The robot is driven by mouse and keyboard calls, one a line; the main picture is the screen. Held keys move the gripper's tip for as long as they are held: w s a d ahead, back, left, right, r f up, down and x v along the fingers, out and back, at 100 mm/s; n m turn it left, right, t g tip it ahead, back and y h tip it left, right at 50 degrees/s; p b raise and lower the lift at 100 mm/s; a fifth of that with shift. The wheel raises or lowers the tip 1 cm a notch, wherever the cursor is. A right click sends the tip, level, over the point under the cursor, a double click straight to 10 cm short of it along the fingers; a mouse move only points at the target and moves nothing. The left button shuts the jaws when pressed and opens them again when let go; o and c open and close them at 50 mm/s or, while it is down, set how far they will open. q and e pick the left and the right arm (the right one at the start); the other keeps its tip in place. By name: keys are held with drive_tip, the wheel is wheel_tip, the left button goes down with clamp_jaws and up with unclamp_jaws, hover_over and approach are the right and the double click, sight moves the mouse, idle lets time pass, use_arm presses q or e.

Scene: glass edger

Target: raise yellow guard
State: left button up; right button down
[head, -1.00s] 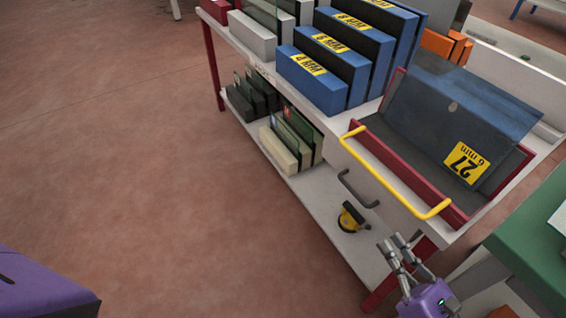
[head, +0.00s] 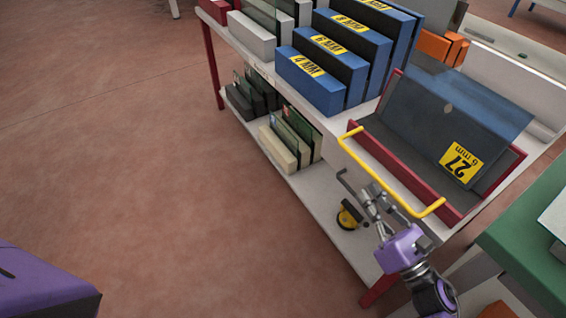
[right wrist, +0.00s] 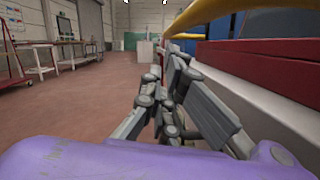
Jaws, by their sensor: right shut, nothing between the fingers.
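The yellow guard (head: 390,182) is a bent bar along the front of the red-edged tray at the right end of the trolley. It also crosses the top right of the right wrist view (right wrist: 205,14). Its bar is down at the tray's front edge. In the right wrist view the fingers (right wrist: 165,88) are shut and empty, below and left of the bar. I cannot tell whether they touch anything. My left gripper is out of view.
A blue-grey glass sheet with a yellow "27" label (head: 462,160) leans in the tray. Blue blocks (head: 318,88) stand on the upper shelf. A yellow and black tool (head: 348,216) lies on the lower shelf. A green-topped table (head: 528,240) is at right. The floor at left is clear.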

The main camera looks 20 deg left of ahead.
drive_tip(key=shift+r, duration=0.25)
drive_tip(key=shift+r, duration=0.1)
drive_tip(key=shift+s+r+m+p, duration=0.1)
drive_tip(key=shift+r+m+p, duration=0.15)
drive_tip(key=shift+m+p, duration=0.25)
drive_tip(key=shift+a+r, duration=0.1)
drive_tip(key=shift+r, duration=0.05)
